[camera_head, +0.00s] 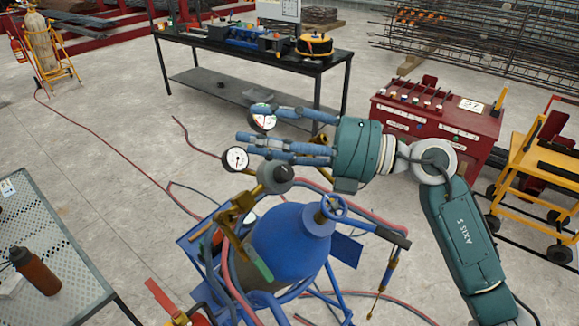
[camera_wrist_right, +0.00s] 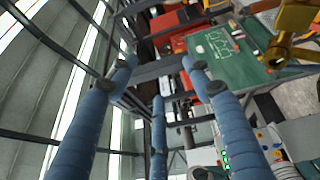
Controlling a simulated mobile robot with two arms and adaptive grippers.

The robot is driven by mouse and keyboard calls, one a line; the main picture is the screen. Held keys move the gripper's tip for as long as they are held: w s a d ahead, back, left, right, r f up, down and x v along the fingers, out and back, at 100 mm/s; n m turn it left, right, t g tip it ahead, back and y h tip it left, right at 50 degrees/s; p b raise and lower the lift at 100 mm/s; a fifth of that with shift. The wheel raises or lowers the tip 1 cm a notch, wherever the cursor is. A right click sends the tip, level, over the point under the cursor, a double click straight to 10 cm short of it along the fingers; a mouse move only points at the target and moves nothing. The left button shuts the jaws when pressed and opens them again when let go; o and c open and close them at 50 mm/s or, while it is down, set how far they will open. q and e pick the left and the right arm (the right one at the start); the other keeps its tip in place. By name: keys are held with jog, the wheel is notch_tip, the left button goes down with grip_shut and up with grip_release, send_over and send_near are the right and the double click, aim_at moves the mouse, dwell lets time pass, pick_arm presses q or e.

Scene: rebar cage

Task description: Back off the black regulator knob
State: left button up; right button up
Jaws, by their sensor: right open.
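The blue gas cylinder (camera_head: 290,240) stands in a blue frame, with a blue handwheel (camera_head: 334,207) on top. A dark grey round knob (camera_head: 275,176), which looks like the regulator knob, sits beside brass fittings (camera_head: 236,210). Two white-faced gauges, one upper (camera_head: 262,119) and one lower (camera_head: 235,159), are close by. My right gripper (camera_head: 247,132) is open, its blue fingers pointing left above the knob and near the gauges. It looks apart from the knob, but the exact gap cannot be told. The right wrist view shows its fingers (camera_wrist_right: 158,78) spread and empty. My left gripper is not in view.
A perforated grey table (camera_head: 70,265) with a brown bottle (camera_head: 35,270) is at left. A black workbench (camera_head: 185,35) stands behind. A red cabinet (camera_head: 440,115) and a yellow cart (camera_head: 545,165) are at right. Red hoses (camera_head: 115,148) cross the floor.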

jog(key=w+d+f+n+h, duration=0.1)
jog(key=w+d+f+h, duration=0.1)
jog(key=d+f+h, duration=0.3)
jog(key=m+h, duration=0.1)
jog(key=h, duration=0.5)
send_near(288, 170)
jog(key=shift+t, duration=0.4)
jog(key=p+x, duration=0.1)
jog(key=x, duration=0.1)
jog(key=p+x, duration=0.2)
jog(key=x, duration=0.1)
jog(key=p+x, duration=0.1)
jog(key=x, duration=0.1)
jog(key=shift+s+a+f+p, duration=0.2)
jog(key=shift+a+f+p, duration=0.1)
jog(key=shift+f+p, duration=0.05)
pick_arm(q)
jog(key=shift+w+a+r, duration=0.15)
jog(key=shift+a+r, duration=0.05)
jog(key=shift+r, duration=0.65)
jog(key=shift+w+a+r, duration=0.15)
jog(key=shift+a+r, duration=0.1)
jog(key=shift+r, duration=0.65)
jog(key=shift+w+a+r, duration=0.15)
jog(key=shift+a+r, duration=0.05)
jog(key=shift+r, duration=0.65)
pick_arm(e)
jog(key=shift+w+a+f+y, duration=0.25)
jog(key=shift+a+f+y, duration=0.05)
jog(key=shift+f, duration=0.3)
